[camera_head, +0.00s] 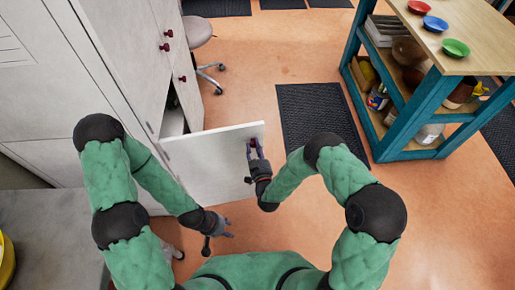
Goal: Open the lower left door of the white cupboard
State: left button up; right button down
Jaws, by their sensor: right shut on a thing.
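The white cupboard (125,40) stands at the left with dark red knobs on its doors. Its lower door (205,150) is swung well outward into the room, and a dark opening (172,118) shows behind it. My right gripper (252,146) is at the door's outer edge, shut on the red door knob (255,141). The gripper covers part of the knob. My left gripper (230,229) is below the open door, apart from it, with its fingers spread and nothing between them.
A stool (198,32) on castors stands beyond the cupboard. A teal shelf table (440,85) with bowls and jars stands at the right. A dark mat (318,115) lies between. A grey counter (50,235) is at the lower left. Orange floor is open around the door.

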jog(key=c, duration=0.9)
grip_release()
jog(key=s+d, duration=0.1)
jog(key=s, duration=1)
jog(key=shift+s+d, duration=0.4)
jog(key=shift+f, duration=0.1)
